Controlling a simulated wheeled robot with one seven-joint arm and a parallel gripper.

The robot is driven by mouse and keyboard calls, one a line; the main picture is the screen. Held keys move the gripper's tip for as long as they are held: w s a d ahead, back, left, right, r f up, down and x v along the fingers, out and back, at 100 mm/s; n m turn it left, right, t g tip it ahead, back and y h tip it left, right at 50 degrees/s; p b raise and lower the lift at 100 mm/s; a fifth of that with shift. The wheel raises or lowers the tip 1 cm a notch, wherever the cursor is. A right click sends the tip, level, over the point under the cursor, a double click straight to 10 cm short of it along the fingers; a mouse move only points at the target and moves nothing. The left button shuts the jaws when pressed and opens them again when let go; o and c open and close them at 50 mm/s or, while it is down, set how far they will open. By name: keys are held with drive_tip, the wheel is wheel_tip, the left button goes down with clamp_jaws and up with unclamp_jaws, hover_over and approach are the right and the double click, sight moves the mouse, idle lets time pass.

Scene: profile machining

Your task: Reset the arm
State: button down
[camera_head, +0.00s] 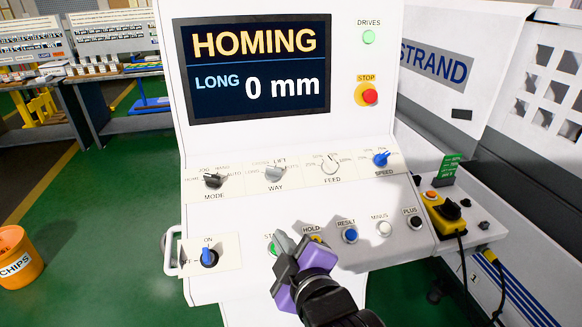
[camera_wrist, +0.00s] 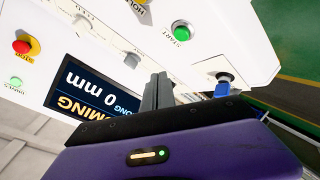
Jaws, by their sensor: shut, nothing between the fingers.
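My gripper (camera_head: 283,245) is in front of the lower panel of the white control console (camera_head: 345,200), its fingertips close to the green START button (camera_head: 271,248) and partly covering it. Whether the tips touch the panel cannot be told. The fingers are shut and empty. In the wrist view the closed fingers (camera_wrist: 157,92) point toward the console, with the whole green START button (camera_wrist: 182,32) clear of them. The screen (camera_head: 255,68) reads HOMING, LONG 0 mm. The purple wrist and dark arm reach in from the bottom of the head view.
The red STOP button (camera_head: 369,96) and green DRIVES lamp (camera_head: 368,37) are beside the screen. Several knobs and the blue ON switch (camera_head: 208,257) sit on the panel. A yellow pendant (camera_head: 445,213) is at right. An orange CHIPS bucket (camera_head: 17,258) stands on the green floor at left.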

wheel_tip(320, 180, up, 5)
drive_tip(key=m+t, duration=0.3)
drive_tip(key=s+d+f+m+h+b, duration=0.1)
drive_tip(key=s+d+f+m, duration=0.3)
drive_tip(key=s+d, duration=0.4)
drive_tip(key=s+d+f+m+g+h+b, duration=0.1)
drive_tip(key=s+d+f+m+h, duration=0.2)
drive_tip(key=s, duration=1.4)
drive_tip(key=s+d+f+m+h+b, duration=0.1)
drive_tip(key=s+d+f+m+h, duration=0.1)
drive_tip(key=s+d+f+m, duration=0.3)
drive_tip(key=s+d+f, duration=0.4)
drive_tip(key=s+d, duration=0.4)
drive_tip(key=shift+f, duration=0.3)
